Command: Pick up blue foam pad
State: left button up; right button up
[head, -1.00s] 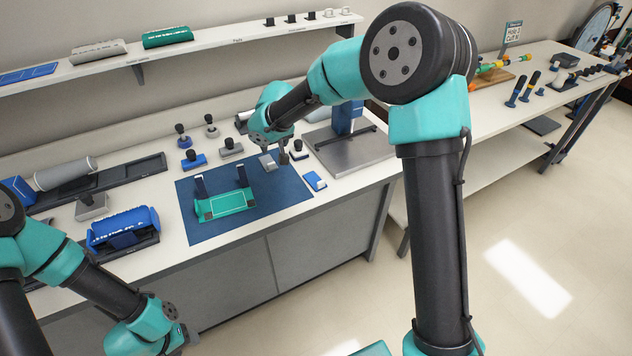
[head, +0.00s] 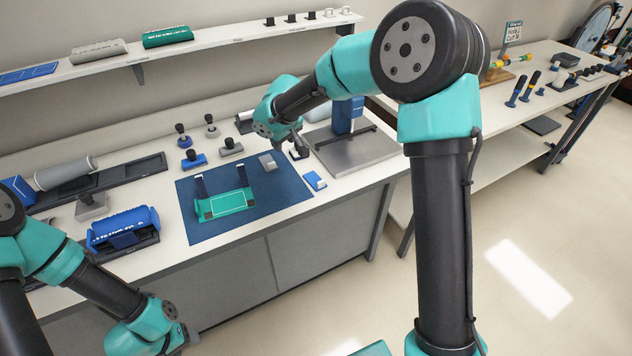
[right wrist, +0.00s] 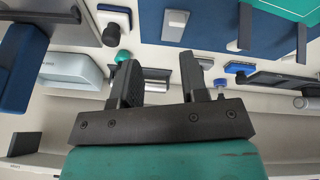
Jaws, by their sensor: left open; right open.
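Several blue pieces show, and I cannot tell for sure which is the foam pad. In the head view, a small blue and white block (head: 315,180) lies right of the blue mat, and a ribbed blue roll (head: 124,223) sits in a dark tray at left. My right gripper (head: 304,151) is open and empty above the bench, beside a dark-knobbed block, up from the small block. The right wrist view shows its two fingers (right wrist: 164,82) apart with nothing between. My left gripper (head: 186,338) hangs low in front of the bench, apart from everything.
The blue mat (head: 265,215) holds a green frame (head: 225,205) with two dark uprights and a grey block (head: 267,162). A grey metal base with a blue column (head: 348,115) stands at right. Knobbed blocks (head: 193,160) stand behind the mat. A shelf (head: 215,43) runs above.

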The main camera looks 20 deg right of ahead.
jog(key=s+d+r+n+g, duration=0.1)
jog(key=s+d+r+n, duration=0.15)
jog(key=d+n, duration=0.3)
notch_tip(320, 180, up, 2)
jog(key=n+g, duration=0.3)
jog(key=n, duration=0.7)
send_over(321, 181)
jog(key=shift+s+a+r, duration=0.1)
notch_tip(321, 181, down, 12)
jog(key=shift+r, duration=0.1)
jog(key=shift+f, duration=0.2)
jog(key=shift+f, duration=0.1)
jog(key=shift+f, duration=2.5)
